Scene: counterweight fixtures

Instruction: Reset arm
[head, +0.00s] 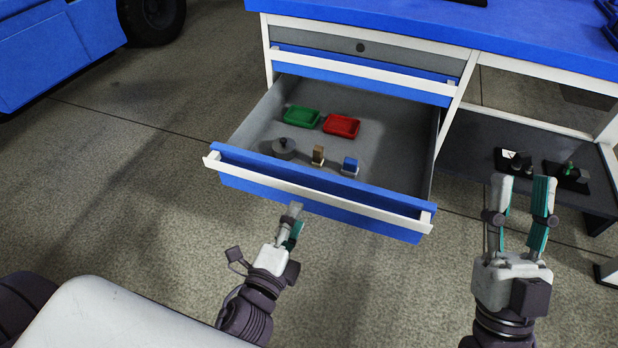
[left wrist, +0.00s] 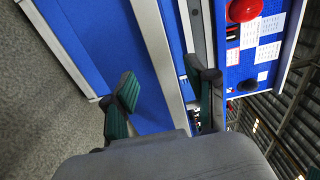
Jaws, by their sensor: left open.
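My left gripper (head: 292,222) is just in front of the open drawer, close below its white handle bar (head: 325,202). In the left wrist view its two green-padded fingers (left wrist: 165,92) are apart, and the white bar (left wrist: 158,60) shows between them. I cannot tell whether they touch it. My right gripper (head: 521,190) is right of the drawer, fingers pointing up the picture, apart and empty. The drawer (head: 390,140) is pulled out from the blue-topped workbench (head: 420,32).
The drawer holds a green tray (head: 301,117), a red tray (head: 341,126), a grey round weight (head: 284,149), a tan block (head: 318,156) and a blue block (head: 350,166). A lower shelf (head: 480,155) with small fixtures is at right. The floor in front is clear.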

